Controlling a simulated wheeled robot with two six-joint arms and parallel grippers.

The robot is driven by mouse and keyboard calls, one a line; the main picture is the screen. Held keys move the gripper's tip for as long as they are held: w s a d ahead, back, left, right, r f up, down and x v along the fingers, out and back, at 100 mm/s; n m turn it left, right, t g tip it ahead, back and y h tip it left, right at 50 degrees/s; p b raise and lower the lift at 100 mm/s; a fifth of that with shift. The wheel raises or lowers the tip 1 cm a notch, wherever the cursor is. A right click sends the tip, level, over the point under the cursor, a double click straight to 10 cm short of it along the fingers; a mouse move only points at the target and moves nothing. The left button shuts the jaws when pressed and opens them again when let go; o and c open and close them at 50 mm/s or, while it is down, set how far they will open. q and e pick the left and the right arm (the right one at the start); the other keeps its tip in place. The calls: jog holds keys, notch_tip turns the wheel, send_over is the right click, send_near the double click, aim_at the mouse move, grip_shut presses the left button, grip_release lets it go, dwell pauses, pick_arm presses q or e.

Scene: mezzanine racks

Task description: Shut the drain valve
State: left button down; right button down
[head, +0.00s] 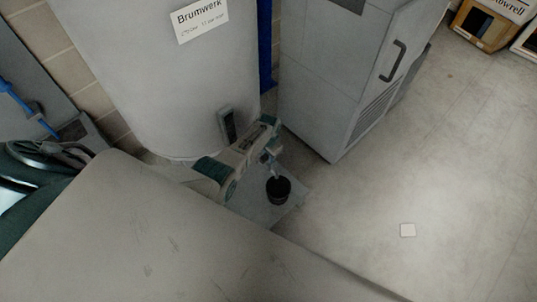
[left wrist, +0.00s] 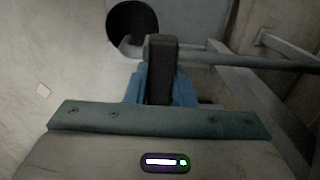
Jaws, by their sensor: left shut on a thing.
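The drain valve's lever is a dark bar (left wrist: 162,70) in the left wrist view, upright in that picture. It stands in front of a grey pipe (left wrist: 225,58) that runs across the view. My left gripper (left wrist: 160,92) has blue jaws on both sides of the bar and is shut on it. In the head view my left gripper (head: 268,153) is at the valve, low in front of the white tank (head: 170,85). The valve is small there and mostly hidden by the gripper. My right gripper is in neither view.
A black bucket (head: 278,191) stands below the valve; its dark opening (left wrist: 132,22) shows in the left wrist view. A grey cabinet (head: 325,95) stands close on the right.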

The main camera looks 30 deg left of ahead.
pick_arm(q)
jog(key=c, duration=1.2)
grip_release()
jog(key=shift+c, duration=0.2)
notch_tip(320, 180, up, 10)
jog(key=shift+f+p, duration=0.2)
jog(key=shift+p, duration=0.8)
jog(key=shift+r, duration=0.6)
